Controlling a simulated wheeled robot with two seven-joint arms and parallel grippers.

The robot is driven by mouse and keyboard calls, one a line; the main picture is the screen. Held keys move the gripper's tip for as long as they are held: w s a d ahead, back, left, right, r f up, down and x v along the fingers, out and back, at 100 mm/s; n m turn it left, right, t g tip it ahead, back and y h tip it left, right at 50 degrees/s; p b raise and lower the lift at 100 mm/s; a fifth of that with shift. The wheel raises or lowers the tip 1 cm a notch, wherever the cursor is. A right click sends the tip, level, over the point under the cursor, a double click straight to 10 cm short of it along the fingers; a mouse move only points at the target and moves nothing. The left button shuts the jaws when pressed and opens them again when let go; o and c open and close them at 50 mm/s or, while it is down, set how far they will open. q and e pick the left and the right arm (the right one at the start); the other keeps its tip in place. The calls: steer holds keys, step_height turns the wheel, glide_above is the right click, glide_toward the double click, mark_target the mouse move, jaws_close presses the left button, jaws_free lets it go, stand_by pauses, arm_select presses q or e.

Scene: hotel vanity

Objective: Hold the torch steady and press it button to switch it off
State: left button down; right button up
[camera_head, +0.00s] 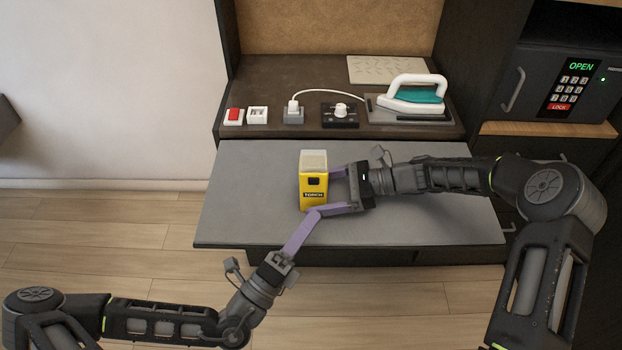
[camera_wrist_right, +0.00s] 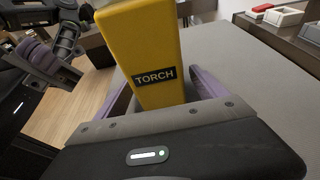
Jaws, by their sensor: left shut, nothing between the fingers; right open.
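The yellow torch (camera_head: 313,198) stands upright on the grey pull-out shelf (camera_head: 250,215), with a pale lens on top and a black button patch (camera_head: 314,181) on its front. Whether it is lit cannot be told. My right gripper (camera_head: 331,190) reaches in from the right, its open fingers on either side of the torch; in the right wrist view the torch (camera_wrist_right: 150,45) stands between them. My left gripper (camera_head: 315,214) is shut and empty, its tips low in front of the torch, below the button. It also shows in the right wrist view (camera_wrist_right: 38,58).
On the dark counter behind are a red switch (camera_head: 234,115), a white switch (camera_head: 257,115), a socket with a plug (camera_head: 293,113), a dial box (camera_head: 340,115) and an iron (camera_head: 415,95). A safe (camera_head: 565,85) stands at right. The shelf's left part is clear.

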steer(key=v, duration=1.2)
